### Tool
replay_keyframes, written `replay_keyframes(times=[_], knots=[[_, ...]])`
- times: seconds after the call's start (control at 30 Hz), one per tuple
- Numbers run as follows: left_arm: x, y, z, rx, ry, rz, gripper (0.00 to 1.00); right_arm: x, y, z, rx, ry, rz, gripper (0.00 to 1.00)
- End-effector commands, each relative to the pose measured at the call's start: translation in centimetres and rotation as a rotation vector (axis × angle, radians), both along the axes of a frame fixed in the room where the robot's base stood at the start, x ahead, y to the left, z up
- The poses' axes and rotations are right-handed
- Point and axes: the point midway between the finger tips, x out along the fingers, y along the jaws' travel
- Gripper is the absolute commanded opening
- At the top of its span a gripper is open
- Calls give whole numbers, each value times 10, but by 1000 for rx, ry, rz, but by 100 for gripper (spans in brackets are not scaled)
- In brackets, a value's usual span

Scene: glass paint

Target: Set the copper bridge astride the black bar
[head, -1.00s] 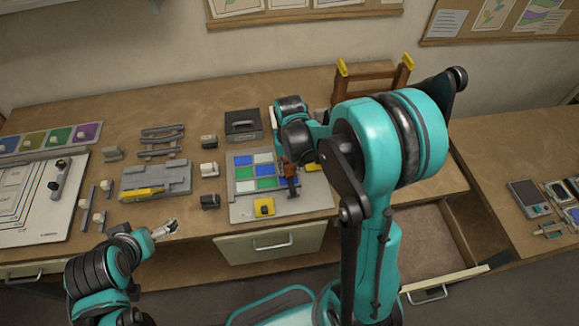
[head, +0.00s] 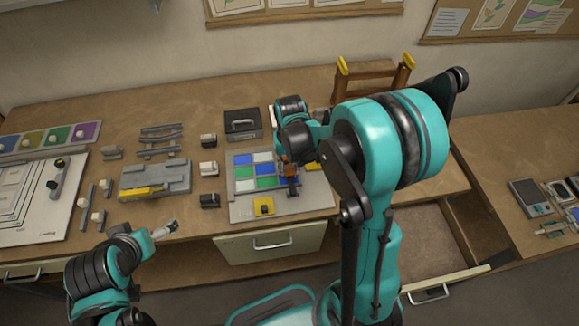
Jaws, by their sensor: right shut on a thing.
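The copper bridge (head: 290,170) is a small orange-brown piece over the right part of the panel with blue, green and white panes (head: 244,207). My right gripper (head: 287,160) reaches down from above and is shut on the bridge; its fingers are mostly hidden by my own arm. The black bar (head: 293,188) shows as a dark strip just below the bridge in the picture, at the panel's right side. I cannot tell whether the bridge touches the bar or hangs above it. My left gripper (head: 170,227) is at the bench's front edge, away from the panel, too small to read.
A yellow block with a black knob (head: 264,207) sits at the panel's front. Several small dark and white blocks stand left of the panel, near a grey stepped fixture (head: 155,180). A dark box with a handle (head: 243,124) stands behind. An open drawer (head: 440,240) is at right.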

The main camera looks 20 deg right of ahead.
Motion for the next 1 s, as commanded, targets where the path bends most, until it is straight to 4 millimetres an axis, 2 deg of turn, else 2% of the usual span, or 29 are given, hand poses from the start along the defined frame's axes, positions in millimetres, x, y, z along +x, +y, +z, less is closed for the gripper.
replay_keyframes(times=[0.33, 0.8, 0.83, 0.9, 1.0], knots=[[0, 0, -1, 0, 0, 0, 100, 0, 0, -1, 0, 0, 0, 0], [0, 0, -18, 0, 0, 0, 100, 0, 0, -20, 0, 0, 0, 0], [0, 0, -17, 0, 0, 0, 100, 0, 0, -19, 0, 0, 0, 32], [0, 0, -16, 0, 0, 0, 100, 0, 0, -18, 0, 0, 0, 50], [0, 0, -16, 0, 0, 0, 100, 0, 0, -18, 0, 0, 0, 51]])
